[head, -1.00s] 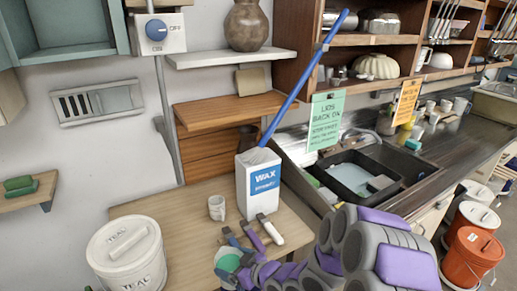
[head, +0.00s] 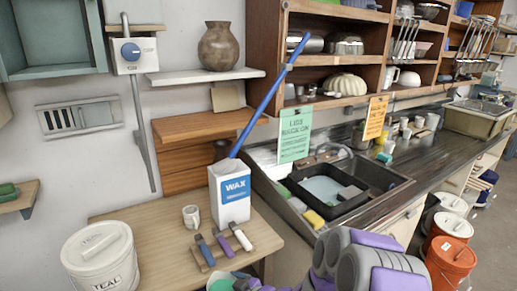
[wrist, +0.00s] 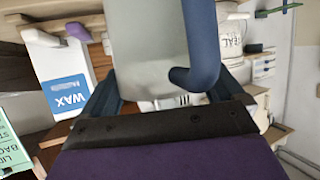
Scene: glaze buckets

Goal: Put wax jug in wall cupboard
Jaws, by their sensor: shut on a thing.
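My gripper (head: 243,285) is low in the head view, in front of the wooden table, partly cut off by the bottom edge. It is shut on a grey jug with a blue handle (wrist: 203,45), which fills the space between the fingers in the wrist view. In the head view only the jug's green inside (head: 219,286) shows at the bottom edge. Any label on it is hidden. A white container marked WAX (head: 231,203) stands upright on the table with a long blue pole in it. The open teal wall cupboard (head: 52,72) is at the upper left and its visible inside looks empty.
The wooden table (head: 150,235) holds a white TEAL bucket (head: 100,262), a small cup (head: 191,216) and several brushes on a board. A switch box (head: 135,52) and a shelf with a brown vase (head: 217,45) are right of the cupboard. A sink (head: 335,188) is at the right.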

